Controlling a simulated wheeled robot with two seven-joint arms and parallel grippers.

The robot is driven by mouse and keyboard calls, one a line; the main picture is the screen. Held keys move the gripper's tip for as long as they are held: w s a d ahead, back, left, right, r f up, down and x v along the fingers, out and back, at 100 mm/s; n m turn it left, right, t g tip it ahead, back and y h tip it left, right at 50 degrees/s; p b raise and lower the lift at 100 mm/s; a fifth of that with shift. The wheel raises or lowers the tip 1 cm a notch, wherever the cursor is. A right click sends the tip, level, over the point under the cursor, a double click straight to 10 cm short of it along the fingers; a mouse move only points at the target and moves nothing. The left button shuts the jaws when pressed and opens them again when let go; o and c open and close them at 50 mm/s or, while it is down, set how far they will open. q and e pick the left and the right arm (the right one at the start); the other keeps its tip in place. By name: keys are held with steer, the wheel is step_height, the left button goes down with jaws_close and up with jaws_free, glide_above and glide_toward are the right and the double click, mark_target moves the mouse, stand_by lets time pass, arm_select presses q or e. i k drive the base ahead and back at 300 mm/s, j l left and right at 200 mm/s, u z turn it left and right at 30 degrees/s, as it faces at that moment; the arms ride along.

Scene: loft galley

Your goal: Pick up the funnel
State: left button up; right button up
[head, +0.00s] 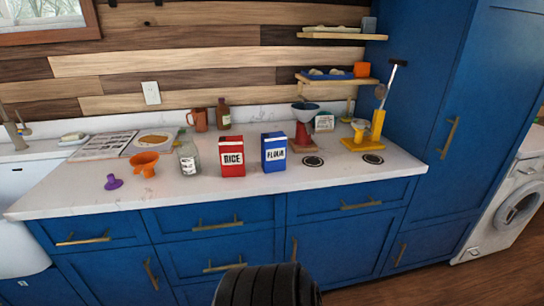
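A small purple piece (113,182), shaped like a funnel lying with its wide rim down, is on the white counter at the front left. An orange cup-like piece (144,164) with a flared rim stands just right of it; it could also be a funnel, and I cannot tell for sure. Both stand free on the counter, with nothing holding them. Neither of my grippers is in view. A dark ribbed part, likely of my own arm, shows at the bottom edge, well below the counter front.
Right of the orange piece stand a glass bottle (188,158), a red rice box (232,157) and a blue flour box (273,152). Behind are an orange mug (197,120) and a brown bottle (223,117). A red grinder (303,131) stands farther right.

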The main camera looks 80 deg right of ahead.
mark_target(144, 162)
steer(key=k+z, duration=0.15)
steer(key=z, duration=2.3)
